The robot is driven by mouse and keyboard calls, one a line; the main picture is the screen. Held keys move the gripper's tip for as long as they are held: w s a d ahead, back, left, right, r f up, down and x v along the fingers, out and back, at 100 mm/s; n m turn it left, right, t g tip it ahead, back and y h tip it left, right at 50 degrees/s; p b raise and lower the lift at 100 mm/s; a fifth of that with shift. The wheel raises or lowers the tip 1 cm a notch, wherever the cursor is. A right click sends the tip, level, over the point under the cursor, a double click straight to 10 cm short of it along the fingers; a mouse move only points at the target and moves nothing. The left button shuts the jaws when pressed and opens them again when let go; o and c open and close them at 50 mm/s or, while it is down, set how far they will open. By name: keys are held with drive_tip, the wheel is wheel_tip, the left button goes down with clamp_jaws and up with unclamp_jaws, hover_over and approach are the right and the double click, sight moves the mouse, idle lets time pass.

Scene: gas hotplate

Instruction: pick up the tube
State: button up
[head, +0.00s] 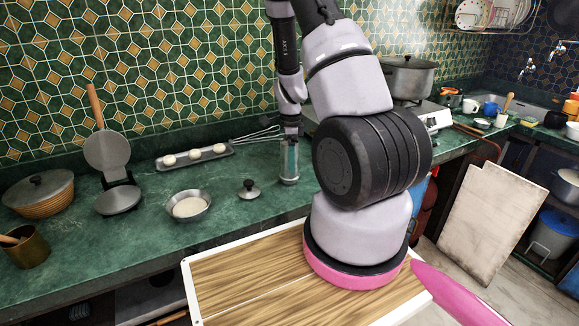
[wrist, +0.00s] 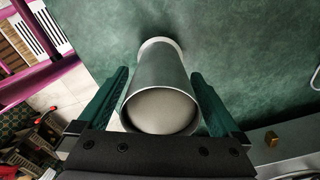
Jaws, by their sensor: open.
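The tube (head: 289,173) is a grey metal cylinder standing upright on the green counter in the head view. In the wrist view the tube (wrist: 158,95) shows its round, pale end towards me and a lighter rim at its far end. My gripper (head: 290,142) is above the counter at the tube's upper part. In the wrist view my gripper (wrist: 160,74) is open, with one green finger on each side of the tube. Narrow gaps seem to show beside the tube, so I see no firm hold. Part of the tube is hidden by the fingers in the head view.
A small dark lid (head: 249,189) and a bowl of pale powder (head: 188,205) stand left of the tube. A whisk (head: 257,135) and a tray with white balls (head: 216,151) lie behind. A large pot (head: 409,77) is at right. The tiled wall (head: 150,60) bounds the back.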

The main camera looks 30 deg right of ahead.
drive_tip(key=shift+r, duration=0.1)
drive_tip(key=c, duration=1.4)
